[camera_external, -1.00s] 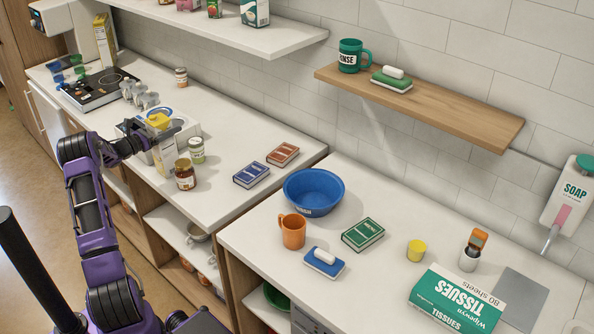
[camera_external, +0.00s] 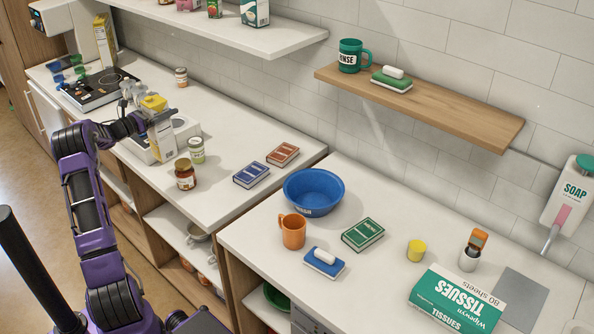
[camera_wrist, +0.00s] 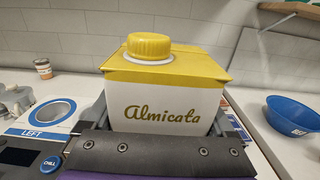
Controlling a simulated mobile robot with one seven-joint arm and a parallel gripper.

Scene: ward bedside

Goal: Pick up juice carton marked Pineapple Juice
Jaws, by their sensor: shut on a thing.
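A white carton with a yellow top and yellow cap (camera_wrist: 165,82) is in my gripper (camera_external: 152,123). Its visible side reads "Almicata" in the wrist view; I see no words "Pineapple Juice" on it. The carton also shows in the external view (camera_external: 162,143), upright and a little above the counter area by the white appliance. My gripper (camera_wrist: 165,112) is shut on it, with a finger on each side. The carton's lower part is hidden in the wrist view by my gripper.
A brown jar (camera_external: 185,178) and green-labelled jar (camera_external: 197,152) stand close by on the right. A blue bowl (camera_external: 314,193) is farther right.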

